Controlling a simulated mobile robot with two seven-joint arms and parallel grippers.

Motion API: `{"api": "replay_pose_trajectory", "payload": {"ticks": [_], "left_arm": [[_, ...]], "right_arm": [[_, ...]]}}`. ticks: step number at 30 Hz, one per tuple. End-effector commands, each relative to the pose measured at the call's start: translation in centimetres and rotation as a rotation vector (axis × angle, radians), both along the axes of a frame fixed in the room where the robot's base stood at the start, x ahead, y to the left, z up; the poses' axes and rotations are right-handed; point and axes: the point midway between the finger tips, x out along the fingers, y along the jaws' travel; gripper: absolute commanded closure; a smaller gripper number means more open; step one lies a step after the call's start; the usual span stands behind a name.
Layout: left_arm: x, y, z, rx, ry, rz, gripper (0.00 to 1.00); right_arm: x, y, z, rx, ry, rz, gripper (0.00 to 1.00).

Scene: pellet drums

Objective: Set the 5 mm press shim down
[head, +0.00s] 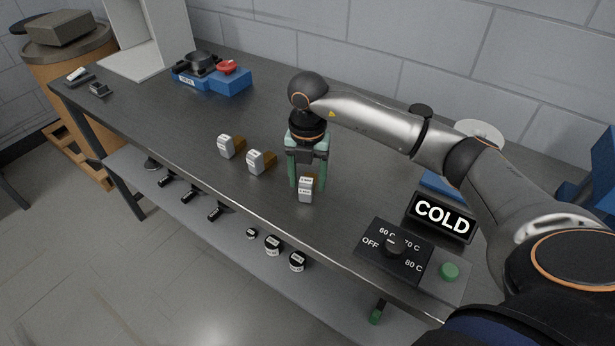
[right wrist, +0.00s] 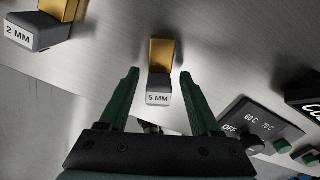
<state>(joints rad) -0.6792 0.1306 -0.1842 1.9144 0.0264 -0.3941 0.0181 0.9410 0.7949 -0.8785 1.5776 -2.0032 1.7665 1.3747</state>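The 5 mm press shim (head: 306,191) has a grey body with a white label and a brass-coloured part behind it. It appears to rest on the dark bench top (head: 190,130), near the front edge. "5 MM" reads on its label in the right wrist view (right wrist: 158,98). My right gripper (head: 306,185) is low over the shim with its green fingers on either side of it. The right wrist view shows the fingers (right wrist: 159,78) spread, with a gap between each and the shim.
Two similar shims (head: 231,146) (head: 261,162) stand to the left; one reads "2 MM" in the right wrist view (right wrist: 28,34). A heater dial panel (head: 385,262), COLD sign (head: 441,217) and green button (head: 449,271) are to the right. A blue fixture (head: 228,80) stands further back.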

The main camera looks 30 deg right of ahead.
Motion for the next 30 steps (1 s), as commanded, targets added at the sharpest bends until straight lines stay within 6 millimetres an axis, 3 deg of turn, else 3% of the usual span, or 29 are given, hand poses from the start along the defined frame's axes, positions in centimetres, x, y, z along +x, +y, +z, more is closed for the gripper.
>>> {"api": "replay_pose_trajectory", "payload": {"ticks": [11, 24, 30], "left_arm": [[0.1, 0.0, 0.2, 0.0, -0.002, 0.0, 0.5], [0.1, 0.0, -0.7, 0.001, -0.001, -0.001, 0.5], [0.0, 0.0, -0.3, 0.001, -0.001, -0.001, 0.5]], "right_arm": [[0.1, 0.0, 0.8, 0.0, -0.003, 0.0, 0.33], [0.1, 0.0, 9.6, 0.0, -0.006, -0.001, 0.33], [0.0, 0.0, 12.0, 0.0, -0.001, 0.0, 0.33]]}}
